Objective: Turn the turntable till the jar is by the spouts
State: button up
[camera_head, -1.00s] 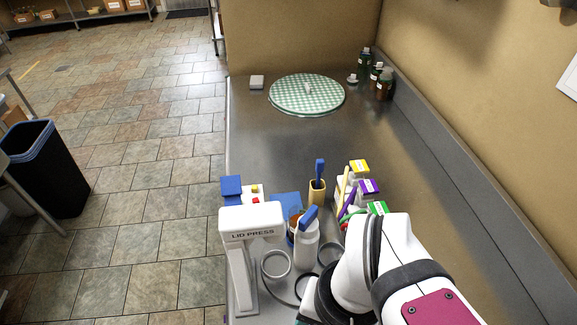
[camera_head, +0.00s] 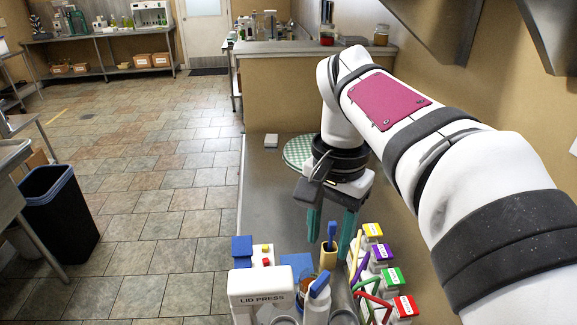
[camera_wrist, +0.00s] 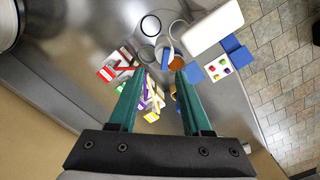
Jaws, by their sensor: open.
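A white lid press (camera_head: 262,285), a tan holder (camera_head: 328,257) with a blue handle and colour-labelled boxes (camera_head: 392,281) crowd the near worktop. Jars (camera_head: 381,36) stand on the raised back ledge.

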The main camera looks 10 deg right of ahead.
aim_at(321, 279)
jog(key=shift+m, duration=0.3)
jog(key=w+f, duration=0.1)
jog(key=f, duration=0.4)
jog(key=w+f, duration=0.1)
jog(key=f, duration=0.8)
jog(key=shift+w+d+f, duration=0.2)
jog(key=shift+w+f, duration=0.15)
jog(key=shift+w, duration=0.05)
grip_shut()
dwell(0.3)
